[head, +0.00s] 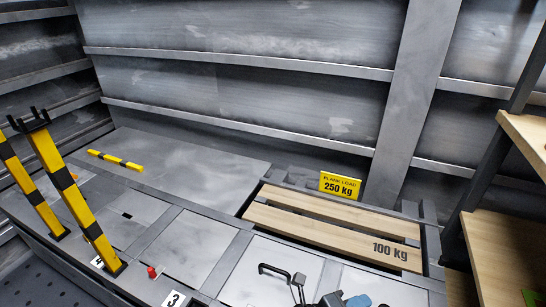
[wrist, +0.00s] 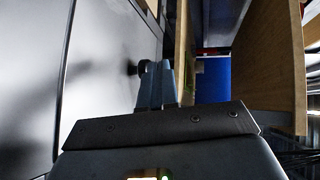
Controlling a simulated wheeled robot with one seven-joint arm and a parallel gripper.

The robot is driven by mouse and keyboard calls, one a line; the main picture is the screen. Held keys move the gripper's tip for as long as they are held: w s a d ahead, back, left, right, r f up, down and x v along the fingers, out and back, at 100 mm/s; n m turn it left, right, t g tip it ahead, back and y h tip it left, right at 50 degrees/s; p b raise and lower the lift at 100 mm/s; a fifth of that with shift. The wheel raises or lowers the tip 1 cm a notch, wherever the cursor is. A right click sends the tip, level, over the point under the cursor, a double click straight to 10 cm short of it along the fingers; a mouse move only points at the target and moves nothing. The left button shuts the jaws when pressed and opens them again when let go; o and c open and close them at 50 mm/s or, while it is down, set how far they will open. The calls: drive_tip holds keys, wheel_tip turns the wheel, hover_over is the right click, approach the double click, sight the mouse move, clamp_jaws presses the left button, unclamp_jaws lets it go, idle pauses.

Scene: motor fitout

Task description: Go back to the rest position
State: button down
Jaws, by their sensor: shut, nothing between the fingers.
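My gripper (wrist: 158,80) shows in the wrist view with its two fingers together and nothing between them. A smooth grey panel (wrist: 105,70) lies to its left, with a small dark round piece (wrist: 132,69) close beside the fingertips. I cannot tell whether they touch. A wooden board (wrist: 270,50) stands to the right of the fingers. In the head view, a blue-grey part shows at the bottom edge; it may be mine, and the fingers cannot be made out there.
In the head view, wooden planks (head: 330,226) marked 100 kg lie by a yellow load sign (head: 340,185). Yellow-black posts (head: 75,195) stand left, and a striped bar (head: 116,160) lies behind. A black handle (head: 275,270) is on the front deck. Wooden shelves (head: 505,245) stand right.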

drive_tip(key=shift+s+d+r, duration=0.1)
drive_tip(key=shift+d, duration=0.4)
drive_tip(key=s+d+r+n+t, duration=0.8)
drive_tip(key=s+d+n+t, duration=0.1)
drive_tip(key=d+t, duration=0.1)
drive_tip(key=s+a+r+n+y, duration=0.3)
drive_tip(key=s+r+n+y, duration=0.15)
drive_tip(key=s+n, duration=0.3)
drive_tip(key=s+a+r+n+g+y, duration=0.1)
drive_tip(key=s+a+r+n+y, duration=0.15)
drive_tip(key=s+n+y, duration=0.4)
drive_tip(key=s+a+r+n+y, duration=0.2)
drive_tip(key=s+r+n+y, duration=0.15)
drive_tip(key=s+n, duration=0.6)
wheel_tip(320, 180, up, 21)
drive_tip(key=s+m+p, duration=0.1)
drive_tip(key=p, duration=2)
drive_tip(key=shift+a+r+h, duration=0.2)
drive_tip(key=shift+h, duration=0.15)
